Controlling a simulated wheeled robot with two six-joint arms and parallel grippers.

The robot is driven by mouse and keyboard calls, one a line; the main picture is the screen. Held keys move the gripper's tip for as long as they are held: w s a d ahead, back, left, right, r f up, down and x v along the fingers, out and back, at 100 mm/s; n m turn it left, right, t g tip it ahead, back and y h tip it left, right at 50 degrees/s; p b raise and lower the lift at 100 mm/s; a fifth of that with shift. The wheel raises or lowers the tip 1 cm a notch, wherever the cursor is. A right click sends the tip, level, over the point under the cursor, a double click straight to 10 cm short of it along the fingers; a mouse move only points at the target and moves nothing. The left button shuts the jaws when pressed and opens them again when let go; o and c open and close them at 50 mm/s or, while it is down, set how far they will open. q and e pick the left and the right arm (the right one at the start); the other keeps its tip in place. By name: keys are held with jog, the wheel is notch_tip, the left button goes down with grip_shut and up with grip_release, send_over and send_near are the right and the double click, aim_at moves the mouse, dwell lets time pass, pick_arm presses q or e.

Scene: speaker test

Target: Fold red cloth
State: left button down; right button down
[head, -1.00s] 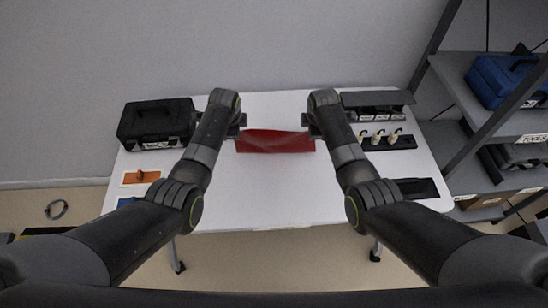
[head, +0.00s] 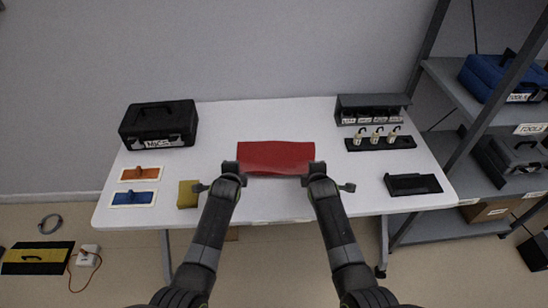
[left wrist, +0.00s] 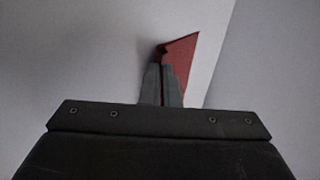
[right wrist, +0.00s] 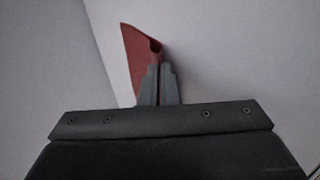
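The red cloth (head: 275,155) lies across the middle of the white table, with a raised ridge along its near part. My left gripper (head: 230,167) is at its near left corner and my right gripper (head: 314,168) at its near right corner. In the left wrist view the left fingers (left wrist: 163,72) are closed with the cloth (left wrist: 182,58) pinched at their tips. In the right wrist view the right fingers (right wrist: 157,72) are likewise closed on the cloth (right wrist: 138,52). The cloth's underside is hidden.
On the table (head: 270,205) are a black case (head: 158,124), an orange float (head: 140,173), a blue float (head: 133,198), a yellow sponge (head: 187,194), a rack with pale items (head: 380,139) and a black tray (head: 412,184). A shelf stands right. The front middle is clear.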

pick_arm(q)
jog(key=shift+s+f, duration=0.15)
jog(key=shift+f, duration=0.1)
pick_arm(e)
jog(key=shift+s+f, duration=0.15)
jog(key=shift+f, duration=0.1)
pick_arm(q)
jog(key=c, duration=1.3)
grip_release()
pick_arm(e)
jog(key=c, duration=1.3)
grip_release()
pick_arm(q)
jog(key=shift+r, duration=0.1)
pick_arm(e)
jog(key=shift+r, duration=0.1)
